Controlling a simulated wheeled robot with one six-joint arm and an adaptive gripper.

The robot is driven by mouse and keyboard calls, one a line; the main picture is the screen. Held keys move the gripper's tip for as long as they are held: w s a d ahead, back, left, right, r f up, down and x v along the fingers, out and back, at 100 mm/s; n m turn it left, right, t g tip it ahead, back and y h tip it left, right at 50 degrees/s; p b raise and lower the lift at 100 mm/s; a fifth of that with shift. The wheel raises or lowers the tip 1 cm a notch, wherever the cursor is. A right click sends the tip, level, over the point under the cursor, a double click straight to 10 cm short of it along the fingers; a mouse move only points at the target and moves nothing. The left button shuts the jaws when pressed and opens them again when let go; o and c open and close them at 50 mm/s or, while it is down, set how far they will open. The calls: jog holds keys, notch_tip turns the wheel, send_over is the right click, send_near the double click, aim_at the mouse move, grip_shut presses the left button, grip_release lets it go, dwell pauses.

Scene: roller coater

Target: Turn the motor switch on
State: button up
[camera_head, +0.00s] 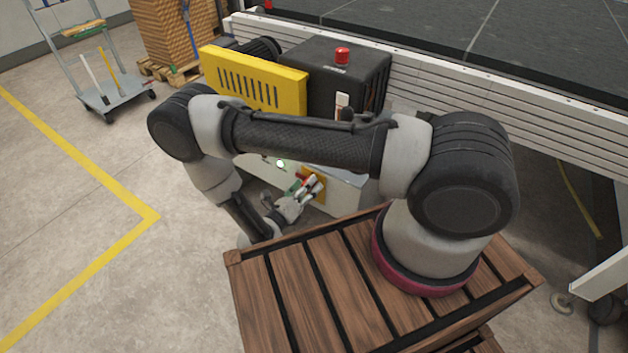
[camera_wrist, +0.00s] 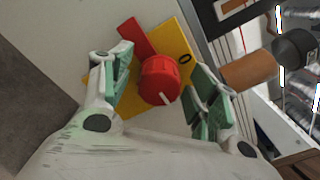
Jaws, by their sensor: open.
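The motor switch is a red rotary knob (camera_wrist: 160,79) with a white pointer line, on a yellow plate (camera_wrist: 178,40) set on a pale panel. A red handle-like part sticks out from the knob toward the upper left, and a black "O" is marked on the plate to its right. My gripper (camera_wrist: 163,68) is open, with one green-padded finger on each side of the knob. I cannot tell whether the pads touch it. In the head view my gripper (camera_head: 304,187) is low at the machine's front by the yellow plate (camera_head: 320,184), partly covering the red knob.
In the wrist view an orange-brown cylinder (camera_wrist: 248,69) with a dark end lies close right of my gripper. In the head view a yellow guard (camera_head: 250,80) and a black box with a red button (camera_head: 342,56) stand above. A cart (camera_head: 118,92) is at the far left; left floor is clear.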

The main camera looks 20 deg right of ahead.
jog(key=shift+w+d, duration=0.2)
jog(key=shift+d, duration=0.05)
jog(key=c, duration=1)
jog(key=shift+m, duration=1.8)
jog(key=o, duration=1)
jog(key=shift+r, duration=0.1)
notch_tip(320, 180, up, 10)
jog(key=shift+f, duration=0.1)
